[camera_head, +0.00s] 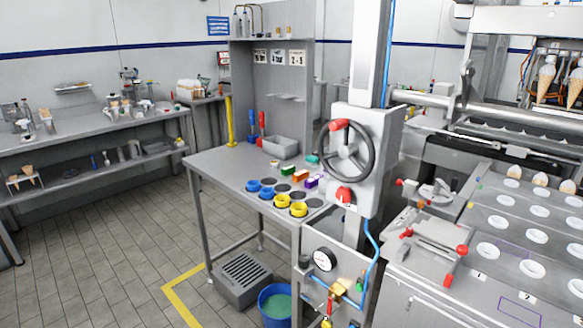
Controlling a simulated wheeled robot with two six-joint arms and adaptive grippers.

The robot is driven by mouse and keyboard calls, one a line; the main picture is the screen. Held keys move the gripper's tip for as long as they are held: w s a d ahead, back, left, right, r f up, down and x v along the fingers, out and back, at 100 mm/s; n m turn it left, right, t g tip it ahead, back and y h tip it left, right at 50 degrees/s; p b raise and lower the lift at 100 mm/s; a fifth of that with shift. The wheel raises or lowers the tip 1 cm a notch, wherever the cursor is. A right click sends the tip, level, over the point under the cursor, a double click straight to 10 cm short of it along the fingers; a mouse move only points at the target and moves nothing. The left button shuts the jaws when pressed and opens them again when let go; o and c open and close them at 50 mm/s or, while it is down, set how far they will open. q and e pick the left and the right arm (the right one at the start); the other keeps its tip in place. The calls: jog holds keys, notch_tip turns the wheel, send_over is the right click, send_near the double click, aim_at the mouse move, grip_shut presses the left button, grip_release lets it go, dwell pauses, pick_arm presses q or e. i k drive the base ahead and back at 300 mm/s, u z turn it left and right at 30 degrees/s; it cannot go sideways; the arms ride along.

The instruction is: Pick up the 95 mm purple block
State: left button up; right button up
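The purple block (312,182) lies on the grey table in the middle of the camera_head view. It is at the right end of a short row, beside an orange block (300,175), with a green block (288,170) further left. Part of its right side is close to the machine column in the picture and may be hidden. I cannot read its size. Neither of my grippers shows in this view.
The table (222,163) also bears blue cups (267,192), yellow cups (298,209), dark round holes, and a grey bin (288,146). A machine with a handwheel (346,150) stands at its right. A blue bucket (276,303) is on the floor; open floor lies left.

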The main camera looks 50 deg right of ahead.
aim_at(311, 183)
jog(key=z, duration=0.4)
jog(key=i, duration=0.95)
jog(key=z, duration=1.1)
jog(key=i, duration=0.55)
jog(key=z, duration=0.5)
